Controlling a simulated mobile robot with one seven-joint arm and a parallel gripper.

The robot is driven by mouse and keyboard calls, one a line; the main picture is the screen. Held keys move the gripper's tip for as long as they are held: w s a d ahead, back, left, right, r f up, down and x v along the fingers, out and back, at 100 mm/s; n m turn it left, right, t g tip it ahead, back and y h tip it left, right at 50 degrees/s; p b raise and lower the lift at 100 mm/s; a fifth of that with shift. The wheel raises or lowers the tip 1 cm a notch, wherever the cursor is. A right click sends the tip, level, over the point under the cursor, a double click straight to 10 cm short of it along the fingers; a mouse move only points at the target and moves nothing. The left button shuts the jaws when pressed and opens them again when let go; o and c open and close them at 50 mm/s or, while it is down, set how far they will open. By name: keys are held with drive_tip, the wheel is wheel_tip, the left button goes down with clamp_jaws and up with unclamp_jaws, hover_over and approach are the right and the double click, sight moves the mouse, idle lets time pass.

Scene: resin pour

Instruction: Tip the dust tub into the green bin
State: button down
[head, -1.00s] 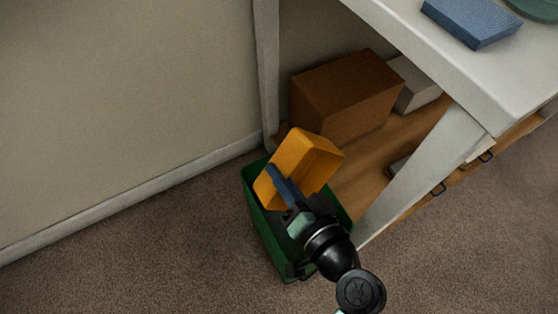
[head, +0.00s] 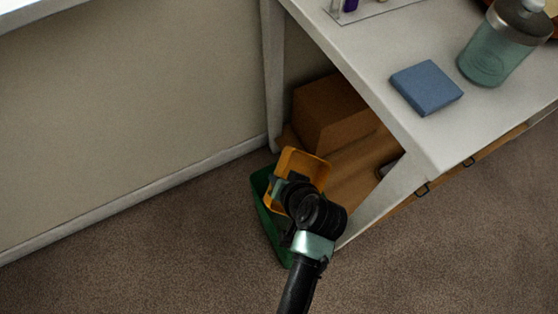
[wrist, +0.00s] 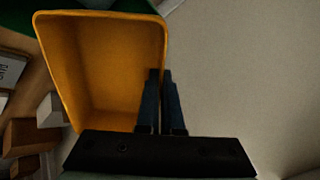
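The orange dust tub (head: 303,163) is held tilted over the green bin (head: 268,222), which stands on the carpet beside the table leg. My gripper (head: 279,186) is at the tub's near left side, with my arm hiding much of the bin. In the wrist view, the tub (wrist: 95,70) shows its open side, and its inside looks empty of anything I can make out. The gripper fingers (wrist: 162,85) are closed on the tub's right wall, one on each side. A strip of the bin (wrist: 18,14) shows at the top left there. The bin's contents are hidden.
A white table (head: 405,130) stands to the right, with a blue block (head: 426,87) and a green bottle (head: 492,50) on it. A brown box (head: 325,112) sits on the wooden shelf underneath. A wall (head: 140,110) is behind the bin. Carpet to the left is clear.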

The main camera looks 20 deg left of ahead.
drive_tip(key=shift+w+a+r+g+h+p, duration=0.25)
drive_tip(key=shift+g+h+p, duration=0.3)
drive_tip(key=shift+p, duration=0.65)
drive_tip(key=h+p, duration=0.1)
drive_tip(key=g+h+p, duration=0.1)
drive_tip(key=p, duration=0.1)
drive_tip(key=shift+w+a+f+g, duration=0.1)
drive_tip(key=shift+a+f+g, duration=0.15)
drive_tip(key=shift+f, duration=0.1)
drive_tip(key=shift+w+a+f+g+h, duration=0.15)
drive_tip(key=shift+f+g+h, duration=0.4)
drive_tip(key=shift+h, duration=0.4)
drive_tip(key=shift+f+g+h, duration=0.25)
drive_tip(key=shift+g+h, duration=0.4)
drive_tip(key=shift+h, duration=0.05)
